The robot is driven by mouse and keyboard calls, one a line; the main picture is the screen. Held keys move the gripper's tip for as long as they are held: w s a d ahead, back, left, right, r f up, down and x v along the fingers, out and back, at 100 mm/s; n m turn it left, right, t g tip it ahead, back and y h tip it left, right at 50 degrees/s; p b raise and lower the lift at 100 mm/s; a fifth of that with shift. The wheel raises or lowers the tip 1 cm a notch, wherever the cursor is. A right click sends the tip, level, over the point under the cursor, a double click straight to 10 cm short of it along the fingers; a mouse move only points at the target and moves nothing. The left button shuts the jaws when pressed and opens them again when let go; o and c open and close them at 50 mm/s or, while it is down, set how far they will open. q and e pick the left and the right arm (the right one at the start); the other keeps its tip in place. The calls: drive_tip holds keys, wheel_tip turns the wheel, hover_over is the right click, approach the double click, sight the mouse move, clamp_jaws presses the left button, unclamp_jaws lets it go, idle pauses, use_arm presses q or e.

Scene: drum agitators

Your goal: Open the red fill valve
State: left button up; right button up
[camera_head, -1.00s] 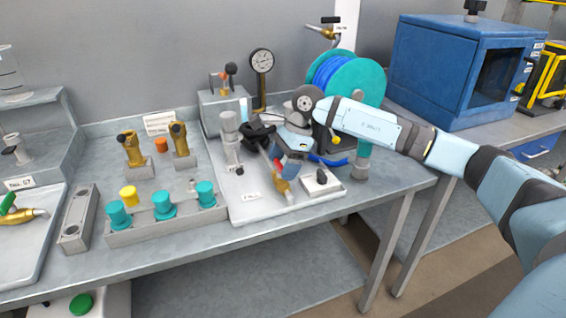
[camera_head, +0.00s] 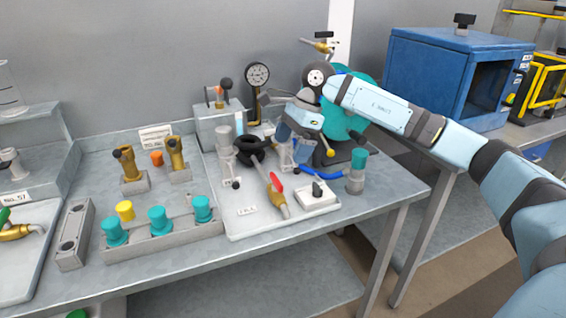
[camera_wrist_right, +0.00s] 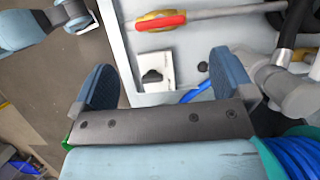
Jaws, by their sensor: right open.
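The red fill valve (camera_head: 276,182) is a red lever on a brass body in a grey pipe over the white tray (camera_head: 245,228). In the right wrist view its red lever (camera_wrist_right: 160,21) lies roughly along the pipe. My right gripper (camera_head: 295,152) is above and behind the valve in the head view, apart from it. In the right wrist view my right gripper (camera_wrist_right: 163,64) has its two blue fingers spread with nothing between them; the lever is beyond the fingertips. My left gripper is not in view.
A white block with a black knob (camera_head: 318,194) sits right of the valve. A black ring-shaped part (camera_head: 249,148) is left of it. A hose reel (camera_head: 350,120) stands behind my right gripper. Teal-capped fittings (camera_head: 160,220) line the left side. A pressure gauge (camera_head: 257,76) stands behind.

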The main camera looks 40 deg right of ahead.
drive_tip(key=shift+v, duration=2.35)
drive_tip(key=shift+f, duration=0.1)
